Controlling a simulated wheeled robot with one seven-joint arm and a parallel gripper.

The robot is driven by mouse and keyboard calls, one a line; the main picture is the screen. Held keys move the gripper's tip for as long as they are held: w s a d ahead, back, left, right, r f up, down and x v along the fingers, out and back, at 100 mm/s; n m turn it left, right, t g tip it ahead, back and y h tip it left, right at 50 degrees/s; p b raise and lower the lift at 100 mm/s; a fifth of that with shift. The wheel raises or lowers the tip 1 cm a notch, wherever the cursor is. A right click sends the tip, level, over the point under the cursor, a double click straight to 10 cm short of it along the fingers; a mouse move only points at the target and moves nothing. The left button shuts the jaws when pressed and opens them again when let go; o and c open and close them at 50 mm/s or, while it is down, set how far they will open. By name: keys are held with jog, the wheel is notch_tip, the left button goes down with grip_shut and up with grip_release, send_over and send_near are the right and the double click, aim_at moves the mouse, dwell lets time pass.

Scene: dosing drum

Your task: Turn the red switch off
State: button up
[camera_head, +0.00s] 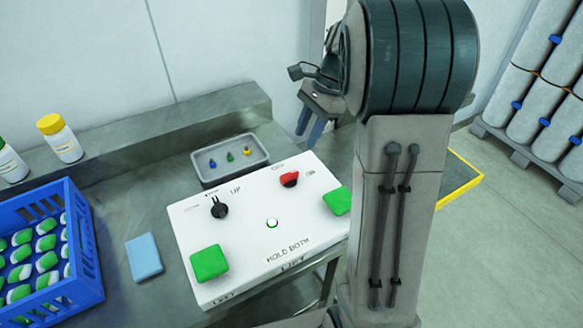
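The red switch (289,180) is a rotary knob near the back right of a white control box (235,260). Small labels are printed around it, the left one looking like "OFF"; I cannot tell surely which way the knob points. My gripper (311,128) is behind and above the box, up and to the right of the switch, apart from it. Its two blue-grey fingers point down and appear spread with nothing between them. My arm hides part of the gripper.
A grey tray (205,178) with small coloured pieces stands behind. A blue crate (88,270), light-blue block (144,257) and yellow-capped bottle (60,140) are left.

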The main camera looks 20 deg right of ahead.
aim_at(289, 173)
jog(key=x, duration=1.1)
jog(key=shift+a+f, duration=0.1)
jog(key=shift+f, duration=0.15)
grip_shut()
